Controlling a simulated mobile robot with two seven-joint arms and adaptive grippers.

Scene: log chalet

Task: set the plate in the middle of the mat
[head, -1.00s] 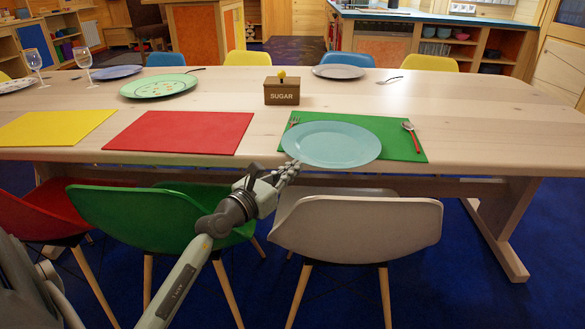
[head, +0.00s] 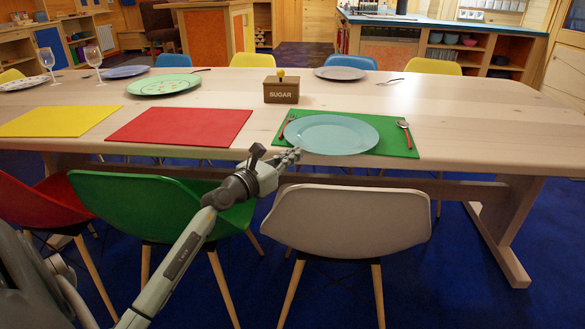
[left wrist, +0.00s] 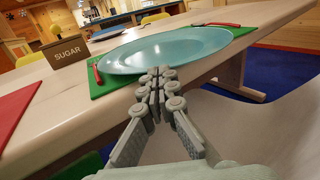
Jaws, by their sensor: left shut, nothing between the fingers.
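A light blue plate (head: 331,134) lies on the green mat (head: 397,146), left of its middle and towards the table's front edge. Its near rim reaches slightly past the mat's front edge. The plate fills the middle of the left wrist view (left wrist: 175,48), over the green mat (left wrist: 107,82). My left gripper (head: 294,155) is shut and empty at the plate's near left rim. In the left wrist view its fingertips (left wrist: 157,80) are at the rim, apparently touching it. My right gripper is out of view.
A red-handled fork (head: 287,125) lies left of the plate and a spoon (head: 405,131) lies right of it. A sugar box (head: 281,91) stands behind. A white chair (head: 350,220) and a green chair (head: 150,207) stand before the table.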

